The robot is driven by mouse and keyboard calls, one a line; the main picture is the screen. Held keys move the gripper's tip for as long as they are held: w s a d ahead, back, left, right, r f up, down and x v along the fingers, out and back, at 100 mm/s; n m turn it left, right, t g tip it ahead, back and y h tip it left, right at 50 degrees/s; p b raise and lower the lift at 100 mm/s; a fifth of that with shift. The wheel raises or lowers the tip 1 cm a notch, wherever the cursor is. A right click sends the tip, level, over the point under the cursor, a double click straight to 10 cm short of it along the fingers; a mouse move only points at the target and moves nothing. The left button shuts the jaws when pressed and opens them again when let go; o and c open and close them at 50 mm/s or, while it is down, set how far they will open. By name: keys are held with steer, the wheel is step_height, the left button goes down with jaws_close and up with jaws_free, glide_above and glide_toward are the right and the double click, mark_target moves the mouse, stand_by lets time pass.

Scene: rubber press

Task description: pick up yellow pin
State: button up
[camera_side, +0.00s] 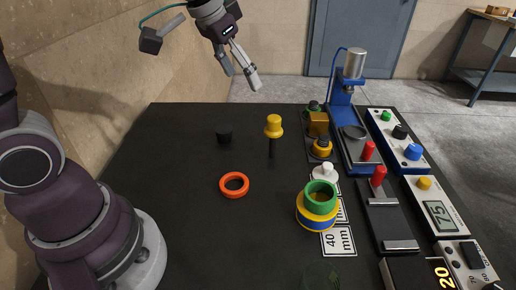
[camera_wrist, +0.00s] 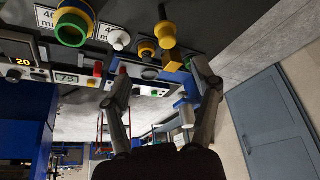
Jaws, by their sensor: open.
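The yellow pin (camera_side: 274,126), a yellow knobbed head on a thin dark shaft, stands upright on the black table in the side view. In the wrist view the yellow pin (camera_wrist: 165,36) shows near the top middle, its dark shaft running to the upper edge. My gripper (camera_side: 240,80) is open and empty, above the far side of the table, higher than the pin and to its upper left in the side view. In the wrist view my gripper (camera_wrist: 165,70) has its two fingers spread wide, with the pin's head beyond them. The fingers do not touch the pin.
The table's left part is clear.

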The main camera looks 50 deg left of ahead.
glide_toward(274, 118)
steer(key=x, duration=1)
steer(key=shift+w+f, duration=0.1)
steer(key=shift+f, duration=0.1)
jaws_close()
